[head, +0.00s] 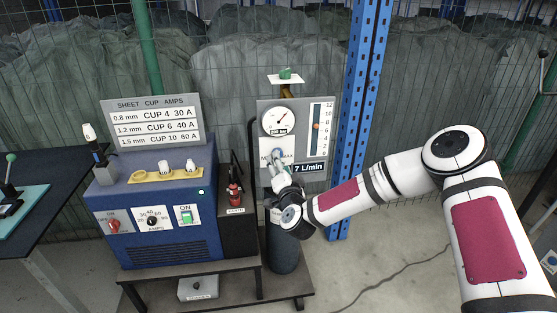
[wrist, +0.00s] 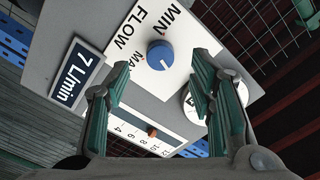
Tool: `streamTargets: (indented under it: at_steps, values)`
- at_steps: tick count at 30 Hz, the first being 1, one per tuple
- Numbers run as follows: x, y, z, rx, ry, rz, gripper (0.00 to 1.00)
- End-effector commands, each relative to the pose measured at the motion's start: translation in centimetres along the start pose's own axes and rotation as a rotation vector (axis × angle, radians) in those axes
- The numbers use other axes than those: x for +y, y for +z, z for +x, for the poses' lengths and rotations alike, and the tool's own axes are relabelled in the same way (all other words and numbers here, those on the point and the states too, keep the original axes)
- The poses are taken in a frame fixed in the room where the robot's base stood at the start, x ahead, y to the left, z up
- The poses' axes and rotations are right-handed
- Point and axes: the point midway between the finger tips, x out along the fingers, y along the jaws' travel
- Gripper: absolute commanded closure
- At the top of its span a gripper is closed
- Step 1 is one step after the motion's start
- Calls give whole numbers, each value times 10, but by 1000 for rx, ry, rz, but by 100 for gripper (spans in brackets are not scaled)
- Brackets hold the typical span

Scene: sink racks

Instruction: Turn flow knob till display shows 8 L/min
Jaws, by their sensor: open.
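The blue flow knob (wrist: 160,55) sits on a white plate marked FLOW, MIN and MAX, with a pale pointer mark on its face. The display (wrist: 77,73) reads 7 L/min, and it also shows in the head view (head: 309,167). My gripper (wrist: 165,85) is open, its two green-padded fingers apart, with the knob showing beyond and between the fingertips. No contact with the knob is visible. In the head view my gripper (head: 281,172) is in front of the panel at the knob, partly hiding the plate and the knob.
The panel (head: 262,110) carries a round gauge (head: 278,121) and a vertical scale with an orange marker (head: 316,126). A gas cylinder (head: 284,252) stands below. A blue machine (head: 155,215) with cups on top is at left. A blue post (head: 359,110) rises close at right.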

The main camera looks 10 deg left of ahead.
Motion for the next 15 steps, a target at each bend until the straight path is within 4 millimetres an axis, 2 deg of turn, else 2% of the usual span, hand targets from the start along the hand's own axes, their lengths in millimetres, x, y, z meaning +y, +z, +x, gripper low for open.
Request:
streamTargets:
  at_steps: [1, 6, 15]
  values:
    - [1, 0, 10, 2, 0, 1, 50]
    - [0, 1, 32, 0, 0, 0, 50]
    - [0, 0, 44, -2, 0, 0, 50]
